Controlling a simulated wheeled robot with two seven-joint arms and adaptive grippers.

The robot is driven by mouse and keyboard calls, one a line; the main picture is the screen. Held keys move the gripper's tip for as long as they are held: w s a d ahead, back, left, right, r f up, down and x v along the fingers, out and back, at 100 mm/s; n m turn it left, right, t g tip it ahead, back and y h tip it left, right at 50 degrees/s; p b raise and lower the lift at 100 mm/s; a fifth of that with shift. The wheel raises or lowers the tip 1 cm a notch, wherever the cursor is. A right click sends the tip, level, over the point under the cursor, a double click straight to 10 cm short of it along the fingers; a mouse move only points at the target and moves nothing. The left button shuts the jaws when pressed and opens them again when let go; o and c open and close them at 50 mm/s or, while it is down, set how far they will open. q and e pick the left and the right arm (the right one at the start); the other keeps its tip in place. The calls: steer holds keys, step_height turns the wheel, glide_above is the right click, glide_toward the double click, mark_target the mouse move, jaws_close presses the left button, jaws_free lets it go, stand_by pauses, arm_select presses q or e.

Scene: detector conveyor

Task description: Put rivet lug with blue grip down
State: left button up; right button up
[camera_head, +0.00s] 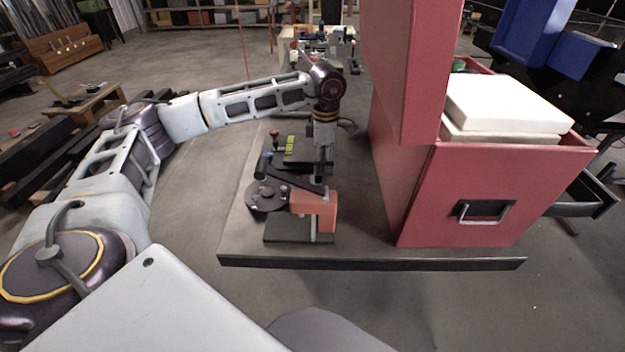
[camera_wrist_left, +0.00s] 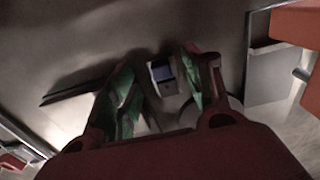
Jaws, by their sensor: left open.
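A dark fixture with a round plate (camera_head: 266,197) and an orange-red block (camera_head: 315,208) stands on the grey table. A short dark-blue grip (camera_head: 262,165) stands up at the left end of its dark arm; I take it for the rivet lug's grip. My left gripper (camera_head: 322,176) points down just behind the block, to the right of the blue grip. In the left wrist view its green-lined fingers (camera_wrist_left: 155,100) are apart. A small pale piece with a blue face (camera_wrist_left: 162,73) shows between them, not visibly gripped. My right gripper is out of view.
A tall red cabinet (camera_head: 425,195) with a handle stands close on the right of the table (camera_head: 370,252). A second dark device with a yellow label (camera_head: 291,146) and a red knob (camera_head: 275,133) sits behind the fixture. Bare table lies left of the cabinet.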

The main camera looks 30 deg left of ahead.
mark_target(311, 177)
arm_select(q)
steer(key=shift+s+a+f+p, duration=0.1)
steer(key=shift+a+f, duration=0.1)
steer(key=shift+f, duration=0.5)
steer(key=shift+s+a+f+p, duration=0.1)
steer(key=shift+a+f, duration=0.1)
steer(key=shift+f, duration=0.55)
steer(key=shift+s+a+f+p, duration=0.1)
steer(key=shift+a+f, duration=0.1)
steer(key=shift+f, duration=0.5)
steer(key=shift+w+f, duration=0.1)
steer(key=shift+f, duration=0.3)
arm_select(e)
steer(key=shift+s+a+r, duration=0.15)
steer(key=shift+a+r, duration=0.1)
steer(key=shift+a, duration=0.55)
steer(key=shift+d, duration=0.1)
arm_select(q)
jaws_close()
